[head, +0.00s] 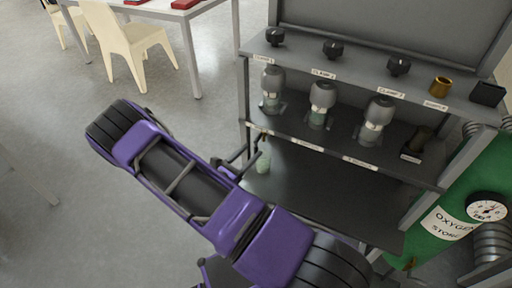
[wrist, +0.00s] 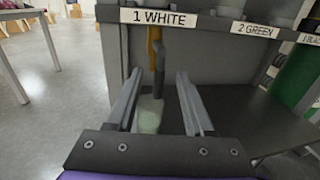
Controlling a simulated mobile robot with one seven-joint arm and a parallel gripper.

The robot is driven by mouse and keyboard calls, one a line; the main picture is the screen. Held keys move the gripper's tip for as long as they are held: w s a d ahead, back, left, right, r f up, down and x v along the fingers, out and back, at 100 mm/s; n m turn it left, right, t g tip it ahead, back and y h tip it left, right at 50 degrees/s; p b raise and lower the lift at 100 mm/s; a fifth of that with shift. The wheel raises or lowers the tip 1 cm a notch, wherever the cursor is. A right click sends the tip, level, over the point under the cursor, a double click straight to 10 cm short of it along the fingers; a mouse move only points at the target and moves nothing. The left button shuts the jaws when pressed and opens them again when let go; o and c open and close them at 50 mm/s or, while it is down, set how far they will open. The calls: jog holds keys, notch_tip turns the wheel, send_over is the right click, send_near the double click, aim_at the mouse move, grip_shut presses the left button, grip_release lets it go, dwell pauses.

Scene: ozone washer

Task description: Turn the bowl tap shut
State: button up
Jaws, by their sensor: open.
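A small brass tap (wrist: 153,46) with a dark lever (wrist: 159,78) hangs under the shelf edge, just below the label "1 WHITE" (wrist: 158,17). The lever points down. The tap also shows small in the head view (head: 262,136); I cannot read its open or shut state. A pale green glass vessel (head: 263,162) stands below it, and it shows in the wrist view (wrist: 149,115) between the fingers. My gripper (wrist: 158,76) is open and empty, its two fingers on either side of the lever in the picture. I cannot tell whether they touch it. In the head view my gripper (head: 240,160) is at the shelf's left front.
Three glass vessels with grey caps, one of them in the middle (head: 322,100), stand on the upper shelf under black knobs (head: 333,49). A brass knob (head: 440,87) sits to the right. A green oxygen cylinder (head: 440,215) stands at the right. Open floor lies left.

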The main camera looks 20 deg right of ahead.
aim_at(256, 147)
jog(key=shift+x, duration=1.9)
grip_shut()
